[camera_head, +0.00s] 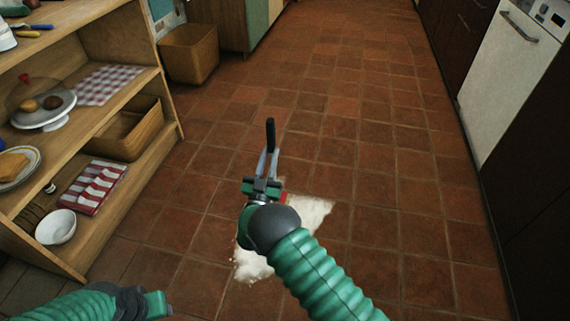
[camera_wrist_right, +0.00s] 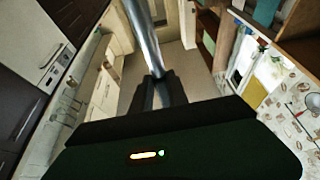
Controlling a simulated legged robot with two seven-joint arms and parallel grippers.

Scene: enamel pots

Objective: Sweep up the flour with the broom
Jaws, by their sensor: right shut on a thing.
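My right gripper (camera_head: 264,183) is shut on the broom's handle (camera_head: 270,140), a metal shaft with a black end that points up and away. In the right wrist view the gripper's fingers (camera_wrist_right: 164,92) close around the shiny metal handle (camera_wrist_right: 145,38). A small red part shows beside the gripper, but I cannot tell what it belongs to. The broom's lower end is hidden behind my right arm. White flour (camera_head: 312,213) lies on the tiles on both sides of my right forearm, partly covered by it.
A wooden shelf (camera_head: 160,118) stands at the left with a white bowl (camera_head: 56,228), a checked cloth and a cake stand. A wicker basket (camera_head: 189,53) stands beyond it. Dark cabinets and a white appliance (camera_head: 508,65) line the right. The tiled floor (camera_head: 370,150) between is clear.

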